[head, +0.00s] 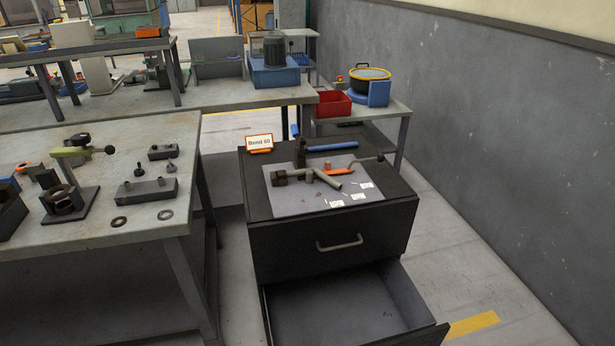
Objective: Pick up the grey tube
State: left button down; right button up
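A black cabinet (330,235) stands right of centre in the head view. A grey sheet (285,203) lies on its top. On the sheet is a dark clamp-like tool (281,177). A short pale grey tube (327,179) lies at an angle beside it, near the middle of the sheet; I cannot tell whether it is separate from the tool. An orange piece (340,172) and a thin rod (365,160) with a dark end lie just behind it. Neither of my grippers is in view.
The cabinet's lower drawer (415,335) is open and looks empty. A "Bend 60" sign (260,142) and a blue bar (333,147) are on the cabinet's back part. A workbench (110,232) with metal tools stands left. A grey wall (500,130) is right, with floor between.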

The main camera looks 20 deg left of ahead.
aim_at(282, 174)
jog(key=i+l+u, duration=0.1)
jog(key=i+l, duration=0.15)
jog(key=i+l+u, duration=0.1)
jog(key=i+l, duration=0.15)
jog(key=l, duration=0.2)
jog(key=i+l, duration=0.2)
jog(key=l, duration=0.2)
jog(key=i+u, duration=0.05)
